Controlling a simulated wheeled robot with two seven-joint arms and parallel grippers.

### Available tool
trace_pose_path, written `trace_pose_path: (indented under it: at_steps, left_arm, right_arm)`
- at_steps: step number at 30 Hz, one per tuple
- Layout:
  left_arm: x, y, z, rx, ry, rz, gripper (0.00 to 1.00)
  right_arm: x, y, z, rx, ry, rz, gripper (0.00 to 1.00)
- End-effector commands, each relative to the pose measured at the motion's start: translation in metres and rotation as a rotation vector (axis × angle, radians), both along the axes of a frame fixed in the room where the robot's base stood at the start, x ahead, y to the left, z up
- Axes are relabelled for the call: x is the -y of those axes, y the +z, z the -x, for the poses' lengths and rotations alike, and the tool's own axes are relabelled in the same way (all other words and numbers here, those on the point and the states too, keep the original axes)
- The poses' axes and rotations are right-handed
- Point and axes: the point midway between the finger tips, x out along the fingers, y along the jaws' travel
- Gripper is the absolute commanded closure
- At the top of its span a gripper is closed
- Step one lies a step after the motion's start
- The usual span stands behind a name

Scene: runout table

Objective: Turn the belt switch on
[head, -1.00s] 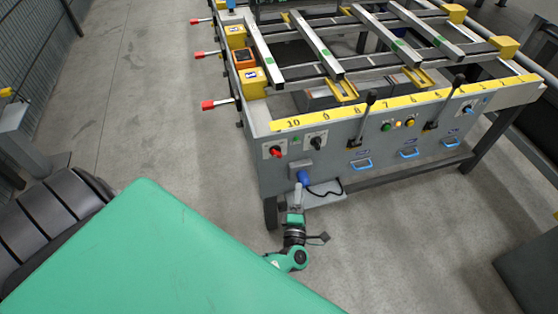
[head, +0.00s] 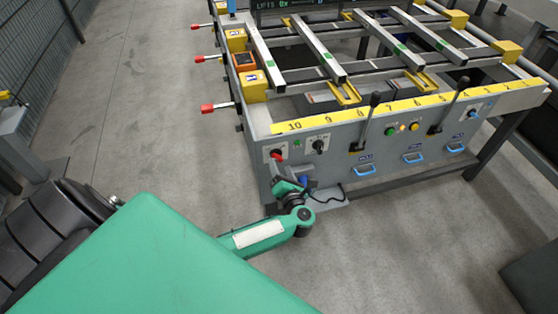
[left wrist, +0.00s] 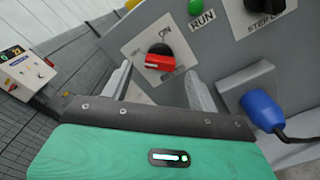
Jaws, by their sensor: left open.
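A rotary switch with a red handle (head: 280,156) is on the left end of the table's front panel. In the left wrist view the red handle (left wrist: 164,62) sits on a white plate, with "ON" printed at the upper right. The handle lies nearly crosswise; its lower lettering is partly covered. My left gripper (left wrist: 160,70) is open, with one finger on each side of the switch in the picture. I cannot tell whether the fingers touch it. In the head view my left gripper (head: 276,173) is just below the switch, partly hidden by its own wrist. My right gripper is not in view.
A green RUN lamp (left wrist: 201,20) and a black STEP knob (head: 318,146) are right of the switch. A blue plug (left wrist: 262,110) with a dark cable sticks out below right. Levers (head: 367,120) and blue handles stand farther right. The floor at left is clear.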

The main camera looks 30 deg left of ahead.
Motion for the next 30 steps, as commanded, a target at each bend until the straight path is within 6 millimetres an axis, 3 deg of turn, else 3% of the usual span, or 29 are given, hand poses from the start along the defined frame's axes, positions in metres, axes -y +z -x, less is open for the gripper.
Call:
trace_pose_path:
  at_steps: [6,17,18,25,30]
  left_arm:
    - [-0.021,0.000,-0.018,0.000,-0.001,-0.001,0.40]
    - [-0.026,-0.001,-0.022,-0.001,-0.001,0.000,0.40]
    - [-0.025,0.000,-0.022,-0.001,-0.001,0.000,0.42]
    - [-0.025,0.000,-0.022,-0.001,-0.001,0.000,0.85]
    - [-0.025,-0.001,-0.022,-0.005,0.000,-0.003,0.85]
  right_arm:
    - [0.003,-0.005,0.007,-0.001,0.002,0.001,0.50]
    - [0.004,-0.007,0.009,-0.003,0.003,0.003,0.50]
    - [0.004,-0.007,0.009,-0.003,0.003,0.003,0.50]
    - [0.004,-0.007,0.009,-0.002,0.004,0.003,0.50]
    - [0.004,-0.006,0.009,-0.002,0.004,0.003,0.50]
